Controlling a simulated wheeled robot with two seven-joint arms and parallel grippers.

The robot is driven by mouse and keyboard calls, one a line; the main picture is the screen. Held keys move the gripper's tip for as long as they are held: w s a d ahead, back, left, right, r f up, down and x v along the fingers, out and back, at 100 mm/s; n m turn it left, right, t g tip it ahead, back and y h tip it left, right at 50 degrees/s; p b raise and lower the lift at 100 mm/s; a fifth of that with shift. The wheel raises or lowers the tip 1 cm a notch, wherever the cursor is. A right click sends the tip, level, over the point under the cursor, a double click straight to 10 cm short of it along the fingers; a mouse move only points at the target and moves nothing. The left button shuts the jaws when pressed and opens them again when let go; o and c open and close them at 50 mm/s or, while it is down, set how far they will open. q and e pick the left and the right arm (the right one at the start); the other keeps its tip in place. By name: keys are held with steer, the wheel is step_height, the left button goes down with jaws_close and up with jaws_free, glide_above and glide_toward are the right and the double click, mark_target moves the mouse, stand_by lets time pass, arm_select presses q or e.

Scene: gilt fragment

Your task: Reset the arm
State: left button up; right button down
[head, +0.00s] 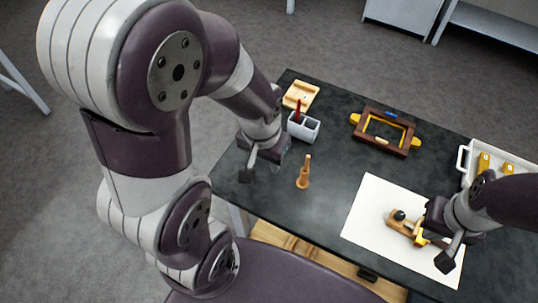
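My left gripper (250,168) hangs above the left edge of the dark table, left of an upright wooden tool (303,174). Nothing shows in it, but only one finger is clear, so its opening cannot be told. My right gripper (438,246) is low over the white sheet (365,212), at the right end of a wooden tool with a black knob (399,215). A yellow part shows beside its fingers. I cannot tell whether the fingers touch or grip that tool.
On the dark table (340,150) are a grey holder (303,128) with a red item, a light wooden block (300,95), and a brown frame (411,136) with yellow handles. A white tray (464,160) with yellow items stands at the right. The table's middle is clear.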

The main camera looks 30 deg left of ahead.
arm_select(q)
step_height(320, 180, down, 6)
steer(key=b, duration=0.6)
steer(key=shift+s+f, duration=0.1)
stand_by(0.5)
